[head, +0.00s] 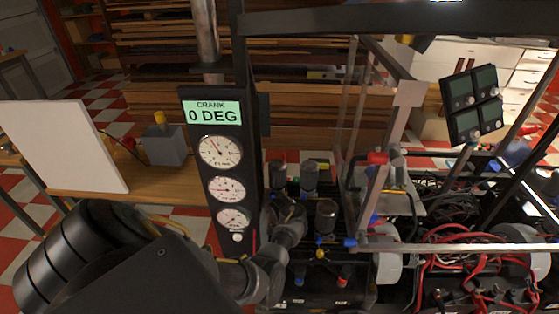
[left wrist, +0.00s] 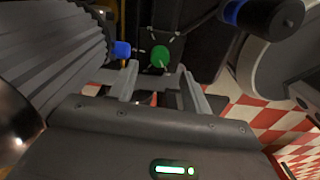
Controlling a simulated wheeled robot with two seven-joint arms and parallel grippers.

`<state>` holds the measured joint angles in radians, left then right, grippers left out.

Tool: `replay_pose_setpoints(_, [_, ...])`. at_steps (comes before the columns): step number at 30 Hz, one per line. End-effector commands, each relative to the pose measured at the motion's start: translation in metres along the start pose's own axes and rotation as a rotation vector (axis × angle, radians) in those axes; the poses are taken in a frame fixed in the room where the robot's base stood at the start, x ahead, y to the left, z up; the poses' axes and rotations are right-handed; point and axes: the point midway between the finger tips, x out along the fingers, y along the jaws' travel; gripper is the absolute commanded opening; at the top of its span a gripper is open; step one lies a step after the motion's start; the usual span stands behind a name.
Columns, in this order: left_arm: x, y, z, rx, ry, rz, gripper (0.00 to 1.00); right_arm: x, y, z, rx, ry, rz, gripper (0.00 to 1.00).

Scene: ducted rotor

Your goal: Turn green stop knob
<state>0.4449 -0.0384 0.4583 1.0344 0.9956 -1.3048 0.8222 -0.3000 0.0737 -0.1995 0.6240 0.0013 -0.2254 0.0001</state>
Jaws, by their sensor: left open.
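The green knob (left wrist: 160,57) shows in the left wrist view, on a dark upright surface with pale marks around it. My left gripper (left wrist: 158,76) is open, with one finger on each side below the knob in the picture. Its fingers point towards the knob, and nothing shows held between them. I cannot tell how far the fingertips are from it. In the head view I cannot make out the green knob or the left fingertips. My right gripper is in neither view.
A blue knob (left wrist: 121,49) is close left of the green one. In the head view a gauge panel (head: 220,170) reads "CRANK 0 DEG". A metal frame (head: 393,120), a red-handled part (head: 377,158) and red cables (head: 450,235) crowd the right.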

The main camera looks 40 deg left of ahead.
Motion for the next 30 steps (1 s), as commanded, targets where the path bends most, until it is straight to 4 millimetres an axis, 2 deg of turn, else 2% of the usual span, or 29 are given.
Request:
replay_pose_setpoints(1, [0.015, -0.001, 0.0, -0.001, -0.001, -0.002, 0.49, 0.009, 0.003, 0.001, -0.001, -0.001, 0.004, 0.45])
replay_pose_setpoints(3, [0.026, -0.001, 0.001, 0.0, -0.001, -0.002, 0.49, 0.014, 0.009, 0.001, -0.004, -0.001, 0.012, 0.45])
replay_pose_setpoints(9, [0.047, 0.0, 0.0, 0.0, 0.0, -0.001, 0.49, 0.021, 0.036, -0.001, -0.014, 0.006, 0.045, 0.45])
replay_pose_setpoints(14, [0.052, 0.0, 0.0, 0.001, 0.0, 0.0, 0.49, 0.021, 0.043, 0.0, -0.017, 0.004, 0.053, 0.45])
replay_pose_setpoints(21, [0.052, 0.0, 0.0, 0.001, 0.0, 0.0, 0.49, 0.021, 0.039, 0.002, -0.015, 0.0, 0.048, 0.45])
replay_pose_setpoints(30, [0.052, 0.0, 0.0, 0.001, 0.0, 0.0, 0.09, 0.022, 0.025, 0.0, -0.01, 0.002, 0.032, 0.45])
